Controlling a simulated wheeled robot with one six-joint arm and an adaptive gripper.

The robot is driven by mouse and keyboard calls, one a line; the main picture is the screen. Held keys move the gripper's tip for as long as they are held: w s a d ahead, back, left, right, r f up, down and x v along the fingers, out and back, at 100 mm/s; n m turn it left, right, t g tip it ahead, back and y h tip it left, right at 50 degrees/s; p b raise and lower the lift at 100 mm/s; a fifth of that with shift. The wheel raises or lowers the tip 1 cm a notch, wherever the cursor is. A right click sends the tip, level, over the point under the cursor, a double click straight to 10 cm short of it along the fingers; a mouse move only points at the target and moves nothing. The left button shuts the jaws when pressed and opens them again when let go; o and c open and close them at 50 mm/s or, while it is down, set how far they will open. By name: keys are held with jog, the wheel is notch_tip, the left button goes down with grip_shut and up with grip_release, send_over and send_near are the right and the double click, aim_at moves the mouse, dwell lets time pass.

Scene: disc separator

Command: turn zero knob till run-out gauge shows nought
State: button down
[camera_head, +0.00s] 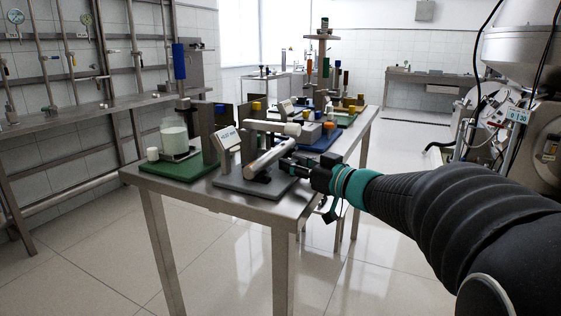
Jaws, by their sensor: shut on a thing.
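My gripper (292,165) reaches in from the right to the grey base plate (242,187) at the table's front. Its fingers are shut at the right end of a silver cylinder (268,158) on that plate. What they hold is small and mostly hidden by the fingers; by its place it looks like the zero knob. A tilted white display (228,138) stands just left of the cylinder and looks like the run-out gauge. Its dark digits are too small to read surely.
A green plate (172,170) with a jar of pale liquid (174,138) and a white cap (152,154) is to the left. A blue plate (325,141) with coloured-knob fixtures is close behind my gripper.

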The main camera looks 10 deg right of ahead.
jog(key=n+g+y, duration=0.1)
jog(key=g+y, duration=0.1)
jog(key=n+g+y, duration=0.3)
jog(key=n+g, duration=0.1)
jog(key=shift+w+d+y, duration=0.25)
jog(key=shift+y, duration=0.15)
jog(key=n+g+y, duration=0.1)
jog(key=n+g, duration=0.2)
jog(key=g, duration=0.1)
jog(key=n+g+y, duration=0.1)
jog(key=n+g, duration=0.1)
jog(key=g, duration=0.2)
jog(key=shift+w+n, duration=0.2)
jog(key=shift+n, duration=0.2)
jog(key=shift+g, duration=0.5)
jog(key=c, duration=0.8)
grip_release()
jog(key=shift+s+t, duration=0.1)
jog(key=shift+t, duration=0.4)
